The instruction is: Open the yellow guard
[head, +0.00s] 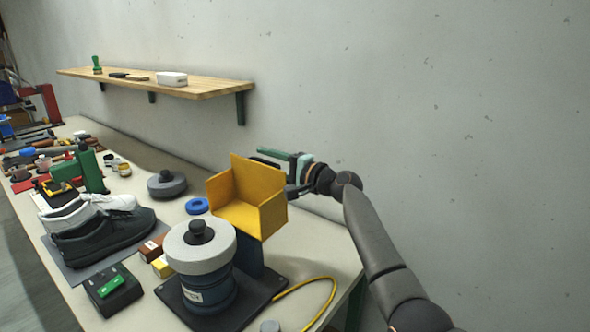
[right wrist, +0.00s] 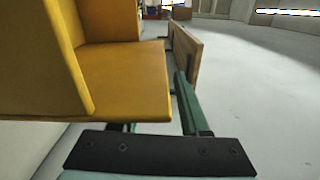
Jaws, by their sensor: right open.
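The yellow guard (head: 262,183) is a folded sheet with upright walls and a flat floor, standing on a dark post behind a blue-grey machine (head: 208,290) with a grey disc and black knob on top. In the right wrist view the guard (right wrist: 125,72) fills the upper left, close to the camera. My right gripper (head: 279,156) is at the guard's far right side, against the wall side of the bench. Its green fingers are apart; the guard partly hides one of them in the wrist view. I cannot tell whether they touch the guard. My left gripper is not in view.
A dark shoe (head: 105,235) and a white shoe (head: 115,202) lie on a grey mat left of the machine. A black box with a green button (head: 112,288) is in front. A yellow cable (head: 325,283) curves at right. A wooden shelf (head: 200,84) hangs on the wall.

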